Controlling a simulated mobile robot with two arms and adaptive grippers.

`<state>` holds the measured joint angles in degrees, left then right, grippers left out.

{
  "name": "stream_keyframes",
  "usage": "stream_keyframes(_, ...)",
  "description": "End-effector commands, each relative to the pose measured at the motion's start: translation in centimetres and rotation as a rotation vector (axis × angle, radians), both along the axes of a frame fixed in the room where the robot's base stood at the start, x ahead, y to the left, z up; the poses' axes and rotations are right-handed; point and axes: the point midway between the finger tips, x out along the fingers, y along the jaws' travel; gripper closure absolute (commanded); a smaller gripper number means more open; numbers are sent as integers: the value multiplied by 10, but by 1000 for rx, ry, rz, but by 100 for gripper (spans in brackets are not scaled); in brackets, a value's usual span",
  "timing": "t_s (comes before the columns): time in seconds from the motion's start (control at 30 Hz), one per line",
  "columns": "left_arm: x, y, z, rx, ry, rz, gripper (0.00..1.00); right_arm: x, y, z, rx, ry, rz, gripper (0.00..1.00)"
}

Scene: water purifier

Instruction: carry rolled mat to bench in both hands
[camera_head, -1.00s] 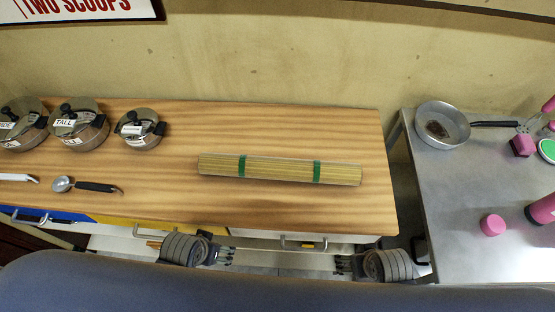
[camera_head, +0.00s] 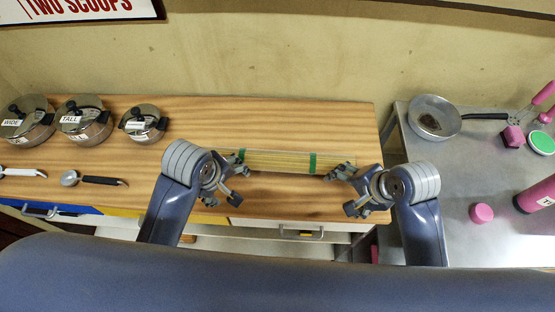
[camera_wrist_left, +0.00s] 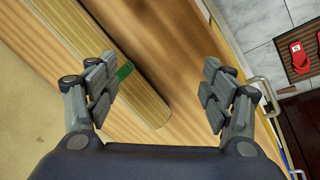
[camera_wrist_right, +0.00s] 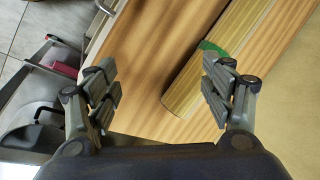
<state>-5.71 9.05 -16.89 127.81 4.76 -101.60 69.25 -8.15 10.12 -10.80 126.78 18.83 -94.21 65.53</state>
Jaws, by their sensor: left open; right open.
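The rolled mat (camera_head: 280,160) is a tan slatted roll with green bands, lying on the wooden counter (camera_head: 270,120). Its left end is partly hidden behind my left gripper (camera_head: 238,177), which is open at that end. My right gripper (camera_head: 345,190) is open at the mat's right end.
Several lidded pots (camera_head: 85,120) and a spoon with a black handle (camera_head: 95,180) are at the counter's left. A metal table (camera_head: 440,180) stands right, across a gap, with a pan (camera_head: 434,117) and pink items. Drawers with handles are below the counter's front edge.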

Motion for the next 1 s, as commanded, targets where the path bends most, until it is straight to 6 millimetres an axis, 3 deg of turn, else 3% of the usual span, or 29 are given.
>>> stream_keyframes(0.03,15,-3,7,-23,-1,94,26,16,4,7,48,21,-83,26)
stream_keyframes(0.2,49,-11,24,-102,14,416,26,49,19,24,205,133,-356,26)
stream_keyframes(0.4,71,-13,37,-150,16,646,26,71,27,38,304,223,-547,26)
stream_keyframes(0.83,75,-13,40,-163,17,705,26,74,29,41,328,248,-596,26)
stream_keyframes(1.0,78,-13,29,-160,18,704,26,77,34,31,328,250,-596,26)
